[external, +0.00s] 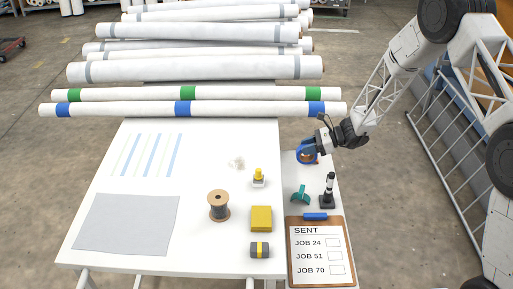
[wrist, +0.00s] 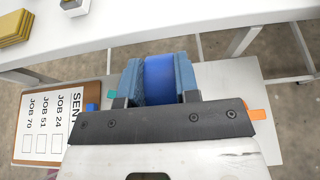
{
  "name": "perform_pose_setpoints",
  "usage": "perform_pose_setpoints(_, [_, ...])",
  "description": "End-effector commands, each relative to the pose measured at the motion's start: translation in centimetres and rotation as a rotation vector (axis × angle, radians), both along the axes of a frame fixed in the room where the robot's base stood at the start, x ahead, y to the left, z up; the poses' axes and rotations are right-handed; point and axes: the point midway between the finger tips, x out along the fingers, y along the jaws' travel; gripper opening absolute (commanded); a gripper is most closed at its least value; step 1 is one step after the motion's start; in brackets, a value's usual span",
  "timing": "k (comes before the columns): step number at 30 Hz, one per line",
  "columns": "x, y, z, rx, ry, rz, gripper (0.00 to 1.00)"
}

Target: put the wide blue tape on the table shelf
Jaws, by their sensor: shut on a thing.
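The wide blue tape (external: 307,154) is a blue roll with a brown core, at the far end of the table shelf (external: 297,174). My gripper (external: 314,147) is shut on it from the right. In the wrist view the blue tape (wrist: 160,79) sits between my two blue-grey finger pads (wrist: 160,82). The pale shelf (wrist: 229,80) shows behind and beside it. The tape is over or on the shelf; I cannot tell whether it touches the surface. The lower part of the roll is hidden by my gripper in the wrist view.
On the shelf are a teal object (external: 300,194), a black-and-white upright tool (external: 328,190) and a clipboard (external: 320,279). The white main table (external: 140,187) beside it holds a spool (external: 218,205) and yellow block (external: 261,218). Long rolls (external: 195,70) lie at the back.

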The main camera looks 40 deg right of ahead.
Motion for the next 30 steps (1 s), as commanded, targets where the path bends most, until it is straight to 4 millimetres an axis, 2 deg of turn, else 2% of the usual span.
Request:
perform_pose_setpoints(11, [0.0,0.0,-0.6,0.001,0.001,-0.001,0.06])
perform_pose_setpoints(24, [0.0,0.0,-5.6,0.002,0.002,0.0,0.06])
perform_pose_setpoints(30, [0.0,0.0,-6.2,0.001,0.001,0.0,0.06])
